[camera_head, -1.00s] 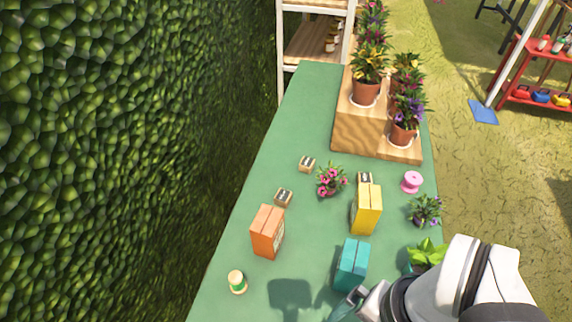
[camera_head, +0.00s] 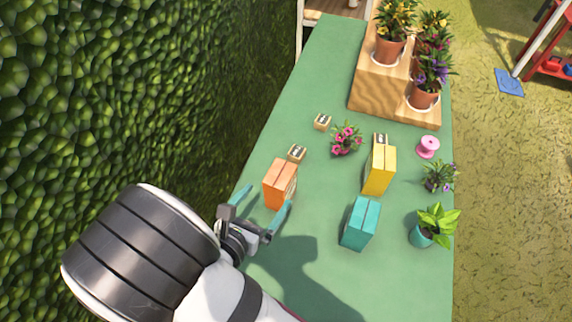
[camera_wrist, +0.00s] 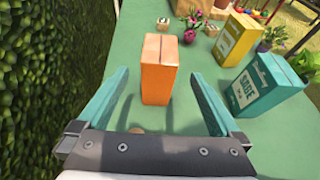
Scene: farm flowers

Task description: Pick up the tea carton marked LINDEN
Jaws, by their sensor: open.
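Three tea cartons stand upright on the green table. The orange carton (camera_head: 281,184) shows no readable name; in the wrist view its plain near face (camera_wrist: 157,84) is between my fingers. The teal carton (camera_head: 360,223) reads SAGE in the wrist view (camera_wrist: 262,88). The yellow carton (camera_head: 379,170) has lettering too small to read, also in the wrist view (camera_wrist: 236,40). I cannot read LINDEN on any carton. My gripper (camera_head: 266,198) is open and empty, just on the near side of the orange carton, fingers spread to either side of it.
Small wooden label blocks (camera_head: 297,153) stand behind the cartons. A pink flower plant (camera_head: 346,138), a pink spool (camera_head: 428,147) and a leafy teal pot (camera_head: 432,226) are nearby. A wooden stepped stand (camera_head: 380,91) holds potted flowers. A hedge (camera_head: 120,90) borders the left.

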